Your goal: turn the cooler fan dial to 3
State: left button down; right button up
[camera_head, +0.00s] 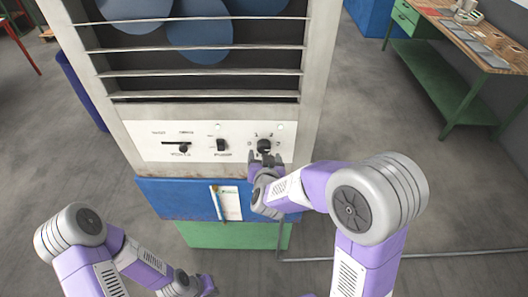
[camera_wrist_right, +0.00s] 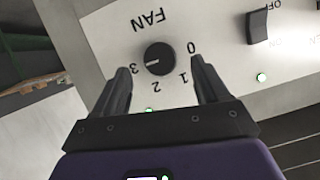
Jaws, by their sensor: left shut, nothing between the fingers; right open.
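The black round fan dial (camera_wrist_right: 159,58) sits on the cooler's white control panel, with FAN and the numbers 0 to 3 around it. Its white mark points left, close to the 3. In the head view the dial (camera_head: 264,146) is at the panel's right end. My right gripper (camera_wrist_right: 161,68) is open, one finger on each side of the dial, with gaps visible between fingers and knob; it also shows just below the dial in the head view (camera_head: 265,161). My left gripper (camera_head: 208,284) is shut and empty at the bottom, away from the panel.
A black switch (camera_head: 222,145) and a slider (camera_head: 183,149) are left of the dial. The cooler stands on a blue box (camera_head: 170,198) with a green one (camera_head: 215,236) below. A green workbench (camera_head: 440,85) is at the upper right. A blue bin (camera_head: 80,85) stands left.

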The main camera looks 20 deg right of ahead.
jog(key=shift+v, duration=1.7)
jog(key=s+f+n+g+y, duration=0.1)
jog(key=s+f+g+y, duration=0.2)
jog(key=f, duration=0.8)
jog(key=s+f+n+g, duration=0.1)
jog(key=s+f+g, duration=0.3)
jog(key=f, duration=0.7)
jog(key=s+a+f+g+y, duration=0.2)
jog(key=s+f+g, duration=0.1)
jog(key=s+f, duration=0.2)
jog(key=s+a+f+g+y, duration=0.2)
jog(key=s+f, duration=0.3)
jog(key=s, duration=0.4)
jog(key=shift+s+a+f+g, duration=0.15)
jog(key=shift+s+a+g, duration=0.15)
jog(key=shift+g, duration=0.1)
